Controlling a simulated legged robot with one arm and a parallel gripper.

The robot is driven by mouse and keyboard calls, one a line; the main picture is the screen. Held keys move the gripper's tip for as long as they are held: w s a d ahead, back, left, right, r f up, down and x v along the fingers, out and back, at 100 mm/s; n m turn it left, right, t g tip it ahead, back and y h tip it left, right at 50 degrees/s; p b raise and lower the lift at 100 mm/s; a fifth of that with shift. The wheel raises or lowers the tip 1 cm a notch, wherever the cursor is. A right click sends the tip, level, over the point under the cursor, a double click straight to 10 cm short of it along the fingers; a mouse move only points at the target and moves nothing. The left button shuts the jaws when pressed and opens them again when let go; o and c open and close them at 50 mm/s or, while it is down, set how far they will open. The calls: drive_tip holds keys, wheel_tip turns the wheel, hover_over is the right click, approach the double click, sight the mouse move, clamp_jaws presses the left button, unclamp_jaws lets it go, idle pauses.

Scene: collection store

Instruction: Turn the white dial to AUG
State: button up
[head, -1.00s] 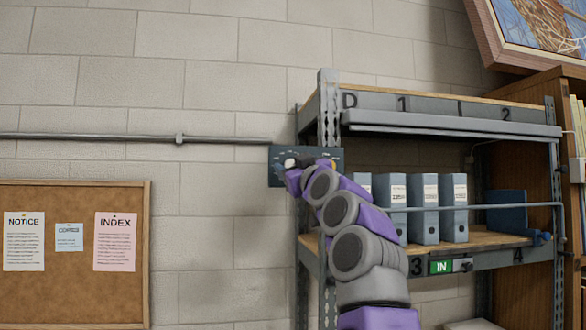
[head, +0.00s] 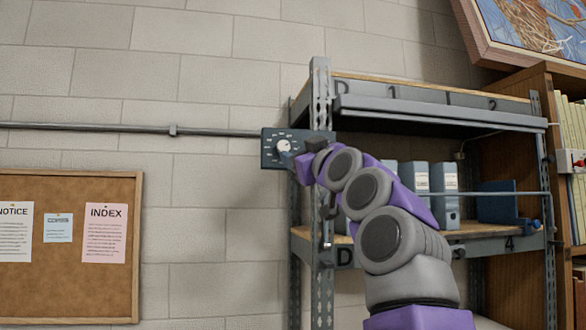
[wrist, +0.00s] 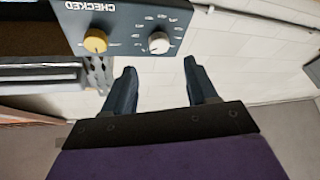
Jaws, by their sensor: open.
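The white dial (head: 283,146) is a round knob on a dark panel (head: 269,158) fixed at the shelf's left upright. It also shows in the wrist view (wrist: 159,43), where the panel (wrist: 125,18) is upside down. Small white marks ring the dial, too small to read, so I cannot tell which month it points to. A yellow knob (wrist: 95,41) sits beside it, under the word CHECKED. My gripper (wrist: 160,68) is open and empty, its two fingers spread apart just short of the white dial. In the head view my gripper (head: 288,160) is at the dial's lower right.
A metal shelf unit (head: 435,102) with grey-blue binders (head: 444,187) stands behind and right of my arm. A conduit (head: 100,127) runs along the block wall to the panel. A cork board (head: 70,285) hangs at lower left.

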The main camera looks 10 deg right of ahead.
drive_tip(key=b+v, duration=0.3)
drive_tip(key=v, duration=0.5)
drive_tip(key=shift+s+f+b, duration=0.2)
drive_tip(key=shift+f+b, duration=0.05)
drive_tip(key=shift+b, duration=0.15)
drive_tip(key=shift+d, duration=0.1)
